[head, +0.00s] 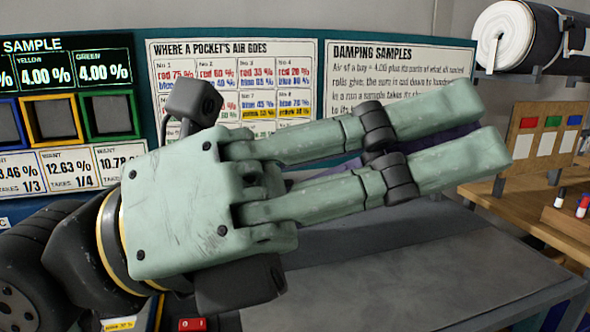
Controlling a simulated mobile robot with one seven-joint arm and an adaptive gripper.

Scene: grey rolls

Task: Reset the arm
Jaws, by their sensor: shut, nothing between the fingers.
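My gripper (462,134) fills the middle of the head view, raised in front of the back panel and pointing to the right. It is pale green with two long parallel fingers and dark joints. The fingers are shut with nothing held between them. A small dark camera block (193,103) sits on top of its wrist. My dark arm comes in from the lower left. The gripper hides part of the panel and part of the surface behind it.
A panel carries a poster of pocket air figures (235,60) and a damping samples poster (400,60). Yellow-framed (52,119) and green-framed (110,116) bays are at left. A grey table top (450,270) looks bare. Rolls (515,35) lie on a right shelf above a wooden bench (520,215).

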